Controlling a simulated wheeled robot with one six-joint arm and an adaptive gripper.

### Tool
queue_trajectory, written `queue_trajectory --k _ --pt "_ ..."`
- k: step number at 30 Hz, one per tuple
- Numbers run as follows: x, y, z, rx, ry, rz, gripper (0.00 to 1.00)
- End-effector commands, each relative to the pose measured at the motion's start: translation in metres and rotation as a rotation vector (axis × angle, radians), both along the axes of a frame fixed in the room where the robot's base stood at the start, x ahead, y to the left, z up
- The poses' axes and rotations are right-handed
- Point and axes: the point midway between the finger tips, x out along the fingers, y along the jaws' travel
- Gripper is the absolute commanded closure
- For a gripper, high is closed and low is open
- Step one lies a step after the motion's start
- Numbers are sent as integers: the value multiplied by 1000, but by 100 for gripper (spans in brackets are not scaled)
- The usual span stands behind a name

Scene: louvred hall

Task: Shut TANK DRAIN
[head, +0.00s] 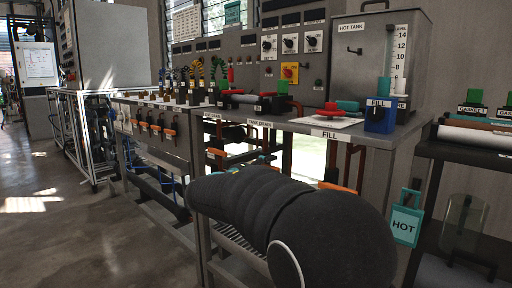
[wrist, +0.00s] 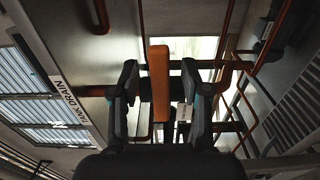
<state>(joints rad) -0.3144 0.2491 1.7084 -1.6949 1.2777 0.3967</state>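In the wrist view an orange lever handle (wrist: 159,82) stands lengthwise up the picture, between the two fingers of my gripper (wrist: 160,100). The fingers are apart, with a gap on each side of the handle. A TANK DRAIN label (wrist: 72,105) is on the bench edge to the left of it. In the head view the TANK DRAIN label (head: 260,124) is on the bench's front edge. My dark arm covers much of the space below, and my gripper is hidden there.
Copper pipes (wrist: 232,65) run close around the gripper. In the head view, another orange handle (head: 337,188) lies under the FILL label (head: 330,135), and one more (head: 216,152) is left. Floor at left is clear.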

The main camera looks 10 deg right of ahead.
Motion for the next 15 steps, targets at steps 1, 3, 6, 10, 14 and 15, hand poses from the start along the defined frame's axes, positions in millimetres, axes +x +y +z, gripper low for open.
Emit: queue_trajectory --k 1,3,6,10,14,15 --pt "0 -1 0 0 0 -2 53" --pt "0 -1 0 0 0 -3 53" --pt "-1 -1 0 0 1 -3 53" --pt "-7 8 0 1 1 -2 53" --pt "-15 19 0 1 1 0 53" --pt "-17 23 0 1 1 -1 53"
